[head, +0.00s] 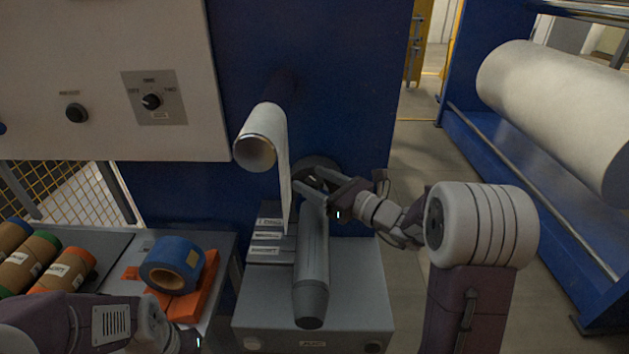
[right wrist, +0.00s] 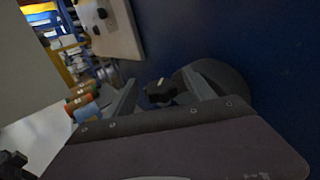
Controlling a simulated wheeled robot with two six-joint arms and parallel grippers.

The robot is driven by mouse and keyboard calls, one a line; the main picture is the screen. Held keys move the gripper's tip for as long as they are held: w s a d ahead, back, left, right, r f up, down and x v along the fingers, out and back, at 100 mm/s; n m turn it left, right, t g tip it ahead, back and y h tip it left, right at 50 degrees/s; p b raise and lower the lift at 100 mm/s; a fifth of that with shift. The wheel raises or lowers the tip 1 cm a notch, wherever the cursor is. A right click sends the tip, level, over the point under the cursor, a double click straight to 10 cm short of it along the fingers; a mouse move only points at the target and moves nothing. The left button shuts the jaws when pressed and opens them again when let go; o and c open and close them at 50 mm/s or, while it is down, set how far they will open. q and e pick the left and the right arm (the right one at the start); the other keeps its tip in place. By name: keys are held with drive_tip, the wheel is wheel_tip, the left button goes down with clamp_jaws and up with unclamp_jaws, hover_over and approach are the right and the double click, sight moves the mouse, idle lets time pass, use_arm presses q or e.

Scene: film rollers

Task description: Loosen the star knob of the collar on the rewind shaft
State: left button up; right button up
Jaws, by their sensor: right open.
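The rewind shaft (head: 312,255) is a grey cylinder with a tapered end, pointing out from the blue machine wall. The collar (head: 318,165) is a dark round disc at its wall end, partly hidden by my right gripper; it also shows as a grey disc in the right wrist view (right wrist: 222,77). The star knob (right wrist: 161,91) is black with a pale mark, between and beyond my right fingers in that view. My right gripper (head: 313,186) is open at the collar, with nothing held. Contact with the knob cannot be told. My left arm shows at lower left; its fingers are out of frame.
A paper-wound roller (head: 256,152) sticks out above the shaft, its white web (head: 287,185) hanging close left of it. A grey cabinet (head: 262,315) stands below. A blue tape roll (head: 172,264) and several brown cores (head: 35,262) lie left. A control panel (head: 100,75) is upper left.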

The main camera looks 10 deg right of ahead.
clamp_jaws()
drive_tip(key=shift+r+n+g+y+p, duration=0.2)
drive_tip(key=shift+n+g+y+p, duration=0.85)
drive_tip(key=shift+n+g+y, duration=0.35)
drive_tip(key=n+g+y+p, duration=0.2)
drive_tip(key=g, duration=0.1)
drive_tip(key=n+g+y+p, duration=0.1)
drive_tip(key=n+g+p, duration=0.1)
drive_tip(key=p, duration=0.1)
drive_tip(key=shift+g+y, duration=0.4)
drive_tip(key=shift+f+n+g+y+p, duration=0.1)
drive_tip(key=shift+n+g+y+p, duration=0.15)
drive_tip(key=shift+n+g+p, duration=0.9)
drive_tip(key=shift+f+n+g+y+p, duration=0.1)
drive_tip(key=shift+n+g+y+p, duration=0.15)
drive_tip(key=shift+n+g, duration=0.95)
drive_tip(key=shift+m+g, duration=0.25)
drive_tip(key=shift+g, duration=0.5)
unclamp_jaws()
